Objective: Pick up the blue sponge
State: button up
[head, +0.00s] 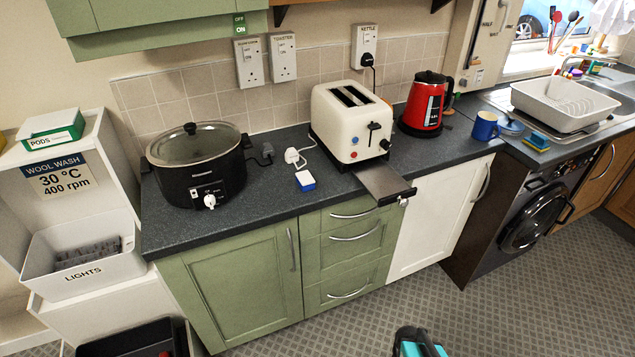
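A small block with a blue front and a whitish top (305,181) lies on the dark worktop, in front of a white plug and left of the toaster. Another small flat blue item with a yellowish edge (537,141) lies near the worktop's front edge, left of the dish rack. Either could be the blue sponge; I cannot tell which at this size. Part of my gripper (418,343), dark with teal, shows at the bottom edge, over the floor and well away from both. Its fingers are not clear, so its opening cannot be told.
A black slow cooker (197,165) stands left on the worktop (262,200). A cream toaster (350,124), with a tray jutting past the front edge, stands mid-counter. A red kettle (424,105), blue mug (485,126) and white dish rack (562,106) stand right.

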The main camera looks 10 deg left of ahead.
aim_at(306, 181)
jog(key=z, duration=0.05)
jog(key=k, duration=1.2)
jog(key=u, duration=3.4)
jog(key=i, duration=0.1)
jog(key=z, duration=1.7)
jog(key=i, duration=1)
jog(key=u, duration=0.05)
